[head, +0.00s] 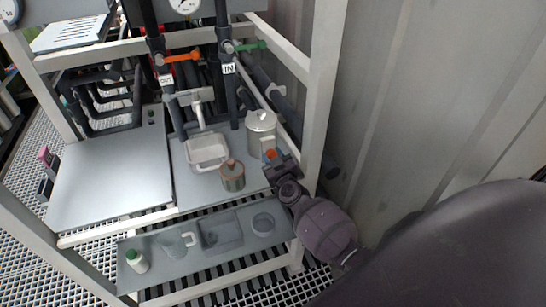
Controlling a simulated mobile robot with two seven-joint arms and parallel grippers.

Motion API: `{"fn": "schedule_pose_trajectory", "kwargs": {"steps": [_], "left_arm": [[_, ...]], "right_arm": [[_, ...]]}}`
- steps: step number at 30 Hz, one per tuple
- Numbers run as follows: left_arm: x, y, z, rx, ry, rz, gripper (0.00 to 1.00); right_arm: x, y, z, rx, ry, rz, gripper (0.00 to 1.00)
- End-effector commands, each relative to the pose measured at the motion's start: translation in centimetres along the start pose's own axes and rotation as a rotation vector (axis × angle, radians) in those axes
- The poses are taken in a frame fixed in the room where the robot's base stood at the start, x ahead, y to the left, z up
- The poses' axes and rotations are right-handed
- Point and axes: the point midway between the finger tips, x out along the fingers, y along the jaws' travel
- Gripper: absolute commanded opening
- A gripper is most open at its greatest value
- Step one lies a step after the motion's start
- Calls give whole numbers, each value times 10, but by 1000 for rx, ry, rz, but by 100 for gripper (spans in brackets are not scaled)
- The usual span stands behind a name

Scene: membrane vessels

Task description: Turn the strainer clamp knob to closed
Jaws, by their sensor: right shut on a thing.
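The strainer (261,125) is a pale grey metal canister with a lid, standing upright at the right end of the frame's upper deck. A small orange-red knob (270,153) shows low on its front side, at the jaws of my right gripper (272,160). My right gripper reaches up from the lower right and is shut on this knob. The jaws hide part of it, and its exact turn angle is too small to tell. My left gripper is not in view.
A jar with a brownish lid (232,177) stands just left of my right gripper. A pale square basin (206,153) is behind it. A white frame post (322,95) rises close on the right. The lower shelf (160,276) holds a white bottle (137,261) and a jug (177,247).

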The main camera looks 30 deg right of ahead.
Motion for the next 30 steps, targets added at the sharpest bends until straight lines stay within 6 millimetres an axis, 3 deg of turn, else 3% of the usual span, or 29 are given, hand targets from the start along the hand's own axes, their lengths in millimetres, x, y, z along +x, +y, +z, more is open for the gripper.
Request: {"fn": "schedule_pose_trajectory", "kwargs": {"steps": [11,30], "left_arm": [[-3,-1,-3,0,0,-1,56],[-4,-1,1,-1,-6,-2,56]], "right_arm": [[0,0,0,221,-1,-1,12],[-1,0,2,828,-3,0,12]]}}
